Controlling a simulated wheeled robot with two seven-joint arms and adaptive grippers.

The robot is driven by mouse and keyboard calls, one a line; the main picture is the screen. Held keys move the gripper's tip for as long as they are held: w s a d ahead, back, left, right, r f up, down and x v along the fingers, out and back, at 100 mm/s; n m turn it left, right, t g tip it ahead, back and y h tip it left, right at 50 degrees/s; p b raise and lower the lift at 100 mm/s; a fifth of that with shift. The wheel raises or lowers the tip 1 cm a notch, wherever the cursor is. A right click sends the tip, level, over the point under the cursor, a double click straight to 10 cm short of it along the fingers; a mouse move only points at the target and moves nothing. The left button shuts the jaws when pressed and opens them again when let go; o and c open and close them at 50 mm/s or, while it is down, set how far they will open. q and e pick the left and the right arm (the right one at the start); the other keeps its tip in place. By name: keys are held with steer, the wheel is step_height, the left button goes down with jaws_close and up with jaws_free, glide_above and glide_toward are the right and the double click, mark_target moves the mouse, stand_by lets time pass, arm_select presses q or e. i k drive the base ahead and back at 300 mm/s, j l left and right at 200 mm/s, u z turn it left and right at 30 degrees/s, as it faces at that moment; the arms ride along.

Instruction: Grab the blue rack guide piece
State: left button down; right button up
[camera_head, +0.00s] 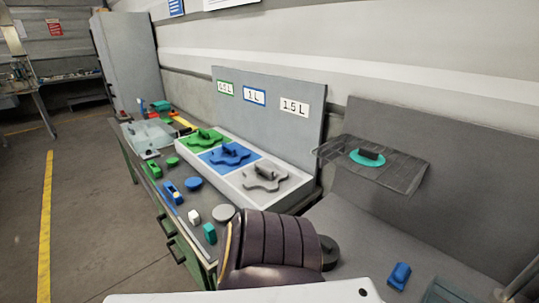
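Several blue pieces are in view, and I cannot tell which one is the rack guide piece. A small blue block with a slot (400,276) lies on the grey surface at the lower right. Another small blue piece (172,191) lies on the left bench, beside a blue disc (194,184). A larger blue lobed piece (229,154) sits in the blue middle section of the white tray (291,193). Neither of my grippers shows. A dark ribbed part, seemingly of my own arm, fills the lower middle and hides part of the bench.
Green pieces (152,170), a grey disc (223,213) and a teal block (210,233) lie along the left bench edge. A panel with volume labels (255,96) stands behind the tray. A transparent shelf (400,175) with a teal disc juts out at right.

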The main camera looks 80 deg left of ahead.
mark_target(176, 197)
steer(key=k+u, duration=0.1)
steer(key=u, duration=0.35)
steer(key=k+u, duration=0.15)
steer(key=u, duration=0.35)
steer(key=k+j+u, duration=0.1)
steer(key=u, duration=0.35)
steer(key=k+j+u, duration=0.1)
steer(key=u, duration=0.35)
steer(key=j+u, duration=0.1)
steer(key=u, duration=0.4)
steer(key=k+j+u, duration=0.1)
steer(key=u, duration=0.35)
steer(key=j+u, duration=0.3)
steer(key=u, duration=0.15)
